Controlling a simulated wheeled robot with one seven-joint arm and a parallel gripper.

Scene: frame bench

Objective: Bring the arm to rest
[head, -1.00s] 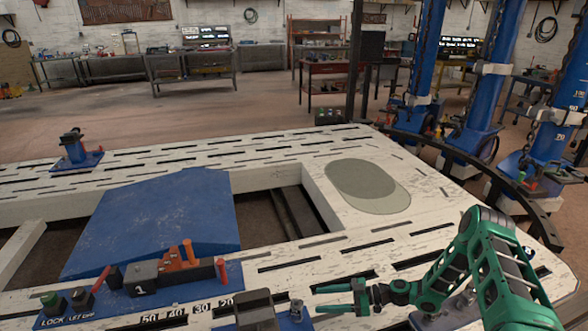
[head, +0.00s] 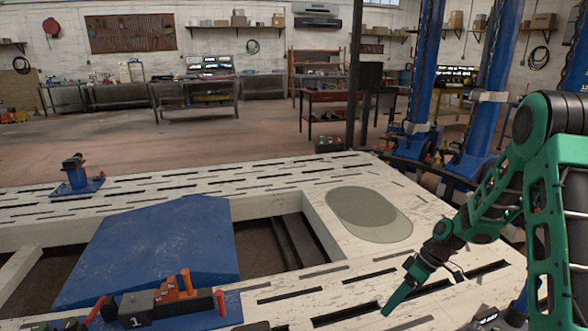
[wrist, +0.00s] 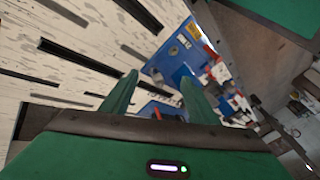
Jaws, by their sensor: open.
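My green and black arm comes in from the right of the head view, bent at a raised elbow. My gripper (head: 397,300) hangs at its end, fingers pointing down and left, over the front part of the white slotted bench (head: 455,268). In the wrist view my gripper (wrist: 157,95) shows two green fingers standing apart with nothing between them. How far its tips are above the bench is hard to tell.
A blue ramp plate (head: 160,245) and a clamp unit with orange handles (head: 180,295) lie to the left. Blue posts (head: 425,70) stand behind my arm. Bench surface around the gripper looks clear.

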